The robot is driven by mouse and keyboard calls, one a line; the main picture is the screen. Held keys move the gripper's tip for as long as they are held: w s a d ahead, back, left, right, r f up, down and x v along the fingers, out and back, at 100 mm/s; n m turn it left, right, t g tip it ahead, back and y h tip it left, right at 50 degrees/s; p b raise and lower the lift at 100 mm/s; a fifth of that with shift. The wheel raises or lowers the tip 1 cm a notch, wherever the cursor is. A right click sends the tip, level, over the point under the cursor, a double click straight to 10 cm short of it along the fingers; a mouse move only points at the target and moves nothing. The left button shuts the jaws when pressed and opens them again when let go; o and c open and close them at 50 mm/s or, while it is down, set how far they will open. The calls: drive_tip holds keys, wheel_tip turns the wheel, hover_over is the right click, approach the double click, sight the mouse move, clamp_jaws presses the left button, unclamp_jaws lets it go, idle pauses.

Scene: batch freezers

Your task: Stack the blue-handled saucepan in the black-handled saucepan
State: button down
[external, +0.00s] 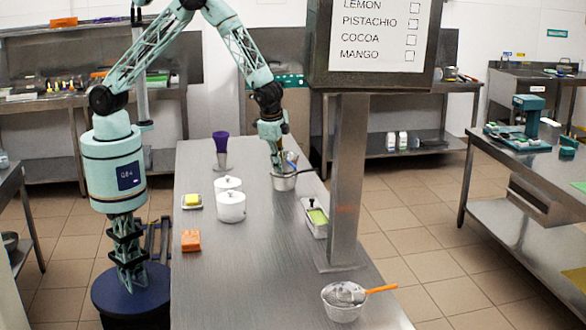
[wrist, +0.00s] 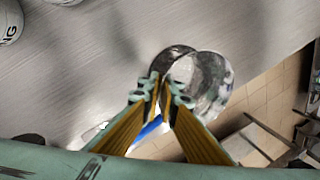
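The black-handled saucepan (external: 284,183) stands on the steel table, its dark handle pointing right. The blue handle of the blue-handled saucepan (external: 291,157) shows just above and behind it, beside my gripper (external: 277,160). In the wrist view two metal pan bowls overlap beyond my fingertips (wrist: 163,86), and the blue handle (wrist: 149,128) runs back between the yellow fingers. The fingers are nearly together and appear shut on the blue-handled saucepan near its handle. Which bowl is which, and whether the pans touch, I cannot tell clearly.
An orange-handled saucepan (external: 344,302) stands at the near end. White pots (external: 231,207), a butter dish (external: 192,201), an orange block (external: 191,241) and a purple-topped item (external: 221,145) stand left. A green-filled tray (external: 316,219) and a signpost (external: 346,190) are right. The table's centre front is clear.

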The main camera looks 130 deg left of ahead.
drive_tip(key=shift+f, duration=0.35)
drive_tip(key=shift+f+b, duration=0.6)
drive_tip(key=shift+b, duration=0.15)
drive_tip(key=c, duration=2.9)
unclamp_jaws()
drive_tip(key=shift+r+p, duration=0.2)
drive_tip(key=shift+p, duration=0.1)
drive_tip(key=shift+r+p, duration=0.5)
drive_tip(key=shift+p, duration=0.05)
drive_tip(key=shift+w+d+r, duration=0.1)
drive_tip(key=shift+r, duration=0.25)
drive_tip(key=v, duration=1.1)
drive_tip(key=shift+d+b, duration=0.1)
drive_tip(key=shift+b, duration=0.25)
